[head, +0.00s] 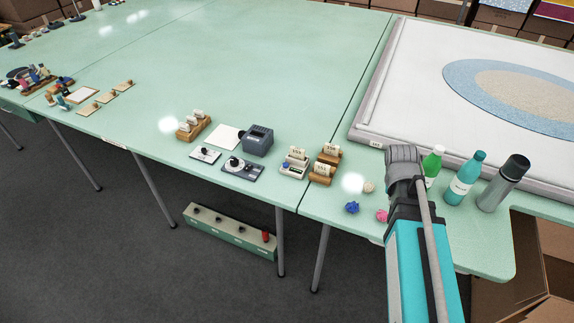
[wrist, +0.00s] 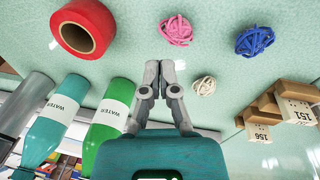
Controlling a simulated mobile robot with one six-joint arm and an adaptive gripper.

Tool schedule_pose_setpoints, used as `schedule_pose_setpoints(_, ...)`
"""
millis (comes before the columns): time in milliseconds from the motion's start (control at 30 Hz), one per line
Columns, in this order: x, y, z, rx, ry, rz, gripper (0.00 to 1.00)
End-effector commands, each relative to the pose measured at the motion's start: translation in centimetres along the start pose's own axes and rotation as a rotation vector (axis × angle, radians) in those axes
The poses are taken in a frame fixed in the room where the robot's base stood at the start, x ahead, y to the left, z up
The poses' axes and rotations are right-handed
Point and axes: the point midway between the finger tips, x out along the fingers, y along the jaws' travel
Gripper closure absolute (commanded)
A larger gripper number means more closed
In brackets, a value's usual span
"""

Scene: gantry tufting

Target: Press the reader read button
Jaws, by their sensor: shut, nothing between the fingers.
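No label in view lets me tell for sure which device is the reader. The candidates stand near the front edge in the head view: a grey-blue box device (head: 257,139), a flat grey unit with a dark knob (head: 243,170), a small white unit (head: 206,154), and a pale unit with a small panel and white labelled pieces (head: 293,164). I cannot make out a read button. My gripper (wrist: 159,72) is shut and empty above the table, to the right of these devices. In the head view its fingertips are hidden by my arm.
Yarn balls, pink (wrist: 176,30), blue (wrist: 254,41) and cream (wrist: 204,85), lie near my gripper. A red roll (wrist: 84,26), green bottle (head: 432,165), teal bottle (head: 467,178) and grey bottle (head: 503,183) are close. A white-topped frame (head: 425,120) lies behind. The table's middle (head: 240,60) is clear.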

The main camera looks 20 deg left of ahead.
Motion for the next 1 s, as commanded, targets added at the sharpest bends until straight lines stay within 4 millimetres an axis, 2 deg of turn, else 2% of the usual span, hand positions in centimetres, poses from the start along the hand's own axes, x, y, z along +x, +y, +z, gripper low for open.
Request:
schedule_pose_setpoints(33,-0.1,-1.4,-1.5,-0.017,0.019,0.021,1.0)
schedule_pose_setpoints(100,-0.3,-3.1,-2.9,-0.033,0.046,0.054,1.0)
schedule_pose_setpoints(267,-1.1,-7.3,-5.9,-0.069,0.117,0.121,1.0)
schedule_pose_setpoints(500,-2.8,-14.7,-9.7,-0.127,0.242,0.204,1.0)
schedule_pose_setpoints(800,-5.7,-25.6,-12.7,-0.203,0.421,0.276,1.0)
schedule_pose_setpoints(1000,-7.6,-31.9,-13.4,-0.244,0.526,0.3,1.0)
